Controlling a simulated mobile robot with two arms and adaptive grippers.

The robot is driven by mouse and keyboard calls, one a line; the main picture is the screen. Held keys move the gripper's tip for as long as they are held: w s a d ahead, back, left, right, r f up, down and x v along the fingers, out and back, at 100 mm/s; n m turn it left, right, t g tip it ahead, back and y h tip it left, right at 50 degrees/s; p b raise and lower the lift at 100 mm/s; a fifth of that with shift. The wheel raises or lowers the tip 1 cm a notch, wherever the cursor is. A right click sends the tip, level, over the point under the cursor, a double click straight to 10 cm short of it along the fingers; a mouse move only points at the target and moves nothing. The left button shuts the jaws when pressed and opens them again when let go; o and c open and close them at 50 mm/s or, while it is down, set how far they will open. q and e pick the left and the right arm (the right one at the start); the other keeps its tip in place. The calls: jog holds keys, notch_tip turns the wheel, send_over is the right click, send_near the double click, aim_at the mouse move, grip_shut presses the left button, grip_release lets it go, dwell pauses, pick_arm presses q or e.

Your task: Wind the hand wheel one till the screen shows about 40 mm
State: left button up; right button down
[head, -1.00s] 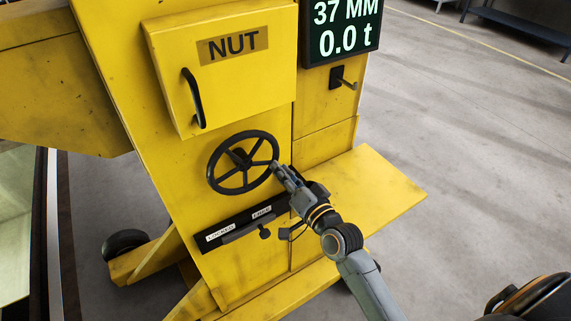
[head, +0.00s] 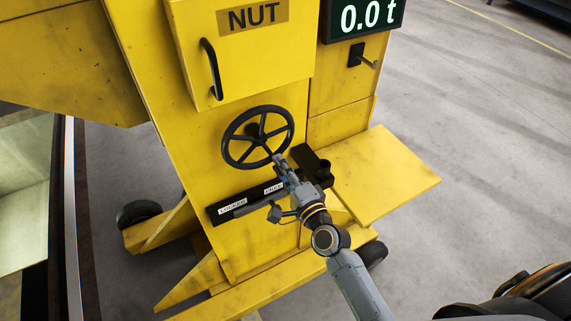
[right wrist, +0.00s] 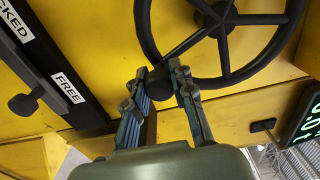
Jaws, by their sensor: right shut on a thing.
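The black spoked hand wheel (head: 256,131) is on the yellow machine's front, below the box marked NUT (head: 235,60). My right gripper (head: 277,160) is at the wheel's lower right rim. In the right wrist view the screen (right wrist: 300,125) is cut off at the edge. My left gripper is not in view.
Below the wheel is a black slide bar marked LOCKED and FREE (head: 272,187), close to my right gripper. A yellow shelf (head: 385,180) juts out at the right. A small lever (head: 365,58) sits under the screen. Grey floor is clear at the right.

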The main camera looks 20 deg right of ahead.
jog(key=shift+a+f+m, duration=0.1)
jog(key=shift+a+m, duration=0.05)
jog(key=shift+m, duration=0.15)
jog(key=c, duration=1.1)
grip_release()
jog(key=s, duration=0.4)
jog(key=s+d, duration=0.1)
jog(key=s, duration=0.3)
jog(key=s+d, duration=0.1)
jog(key=s, duration=0.2)
jog(key=shift+s+d, duration=0.2)
jog(key=shift+s, duration=0.2)
